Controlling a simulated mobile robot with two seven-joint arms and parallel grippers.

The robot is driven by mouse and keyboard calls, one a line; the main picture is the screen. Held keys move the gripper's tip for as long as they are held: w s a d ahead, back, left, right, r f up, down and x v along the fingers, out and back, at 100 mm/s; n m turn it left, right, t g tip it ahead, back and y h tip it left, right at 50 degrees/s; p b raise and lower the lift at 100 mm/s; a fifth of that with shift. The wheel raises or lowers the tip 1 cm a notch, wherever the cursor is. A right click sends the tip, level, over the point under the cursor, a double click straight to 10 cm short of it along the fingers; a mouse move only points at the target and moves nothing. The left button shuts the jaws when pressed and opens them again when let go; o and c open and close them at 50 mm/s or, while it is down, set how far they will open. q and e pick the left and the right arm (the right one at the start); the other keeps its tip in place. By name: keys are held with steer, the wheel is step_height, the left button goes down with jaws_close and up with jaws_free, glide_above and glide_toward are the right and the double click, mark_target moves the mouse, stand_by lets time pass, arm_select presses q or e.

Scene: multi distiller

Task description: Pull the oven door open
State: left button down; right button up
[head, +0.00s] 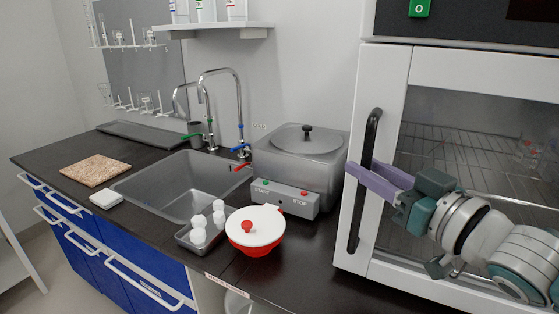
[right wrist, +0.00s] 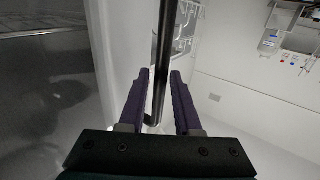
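The oven (head: 470,60) stands at the right with a white-framed glass door (head: 385,230), which looks shut. Its long black vertical handle (head: 371,135) is on the door's left side. My right gripper (head: 362,168) is at the handle's middle height, with its purple fingers spread. In the right wrist view, the handle (right wrist: 166,50) runs between the two fingers, with gaps beside it, so the gripper (right wrist: 157,85) is open around it. The fingers hide a part of the handle in the head view. My left gripper is not in view.
On the dark counter (head: 140,215), left of the oven, are a grey water bath (head: 300,160), a red pot with a white lid (head: 256,228), a tray of white bottles (head: 205,235) and a sink (head: 180,185). Wire racks show behind the door glass.

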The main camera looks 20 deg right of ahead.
steer(key=shift+w+a, duration=0.1)
steer(key=shift+w, duration=0.4)
jaws_close()
stand_by(1.2)
